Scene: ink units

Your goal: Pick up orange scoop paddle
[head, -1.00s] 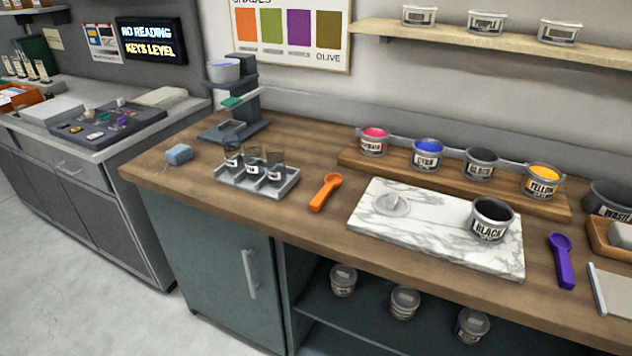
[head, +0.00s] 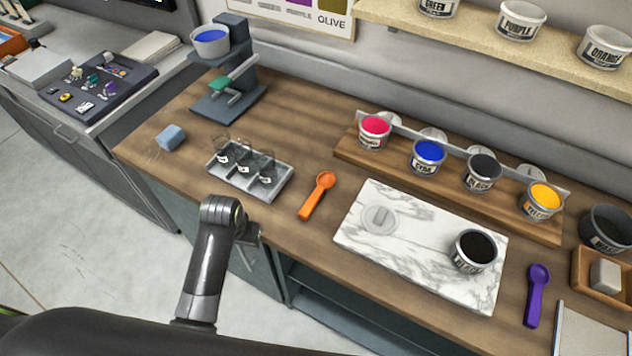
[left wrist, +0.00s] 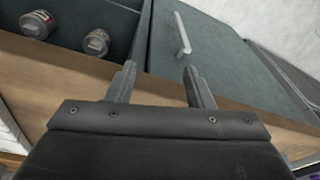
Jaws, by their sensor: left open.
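The orange scoop paddle (head: 318,194) lies on the wooden counter in the head view, between the grey jar tray and the marble slab. My left arm comes up from the bottom of the head view, and its wrist end is at the counter's front edge, left of and nearer than the scoop. In the left wrist view my left gripper (left wrist: 158,84) is open and empty, its two fingers apart, with the cabinet front beyond them. The scoop does not show in the left wrist view. My right gripper is not in view.
The grey tray (head: 262,189) with small jars sits left of the scoop. The marble slab (head: 400,252) with the black ink tub (head: 474,250) is right of it. A purple scoop (head: 537,292) lies further right. Bare wood surrounds the orange scoop.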

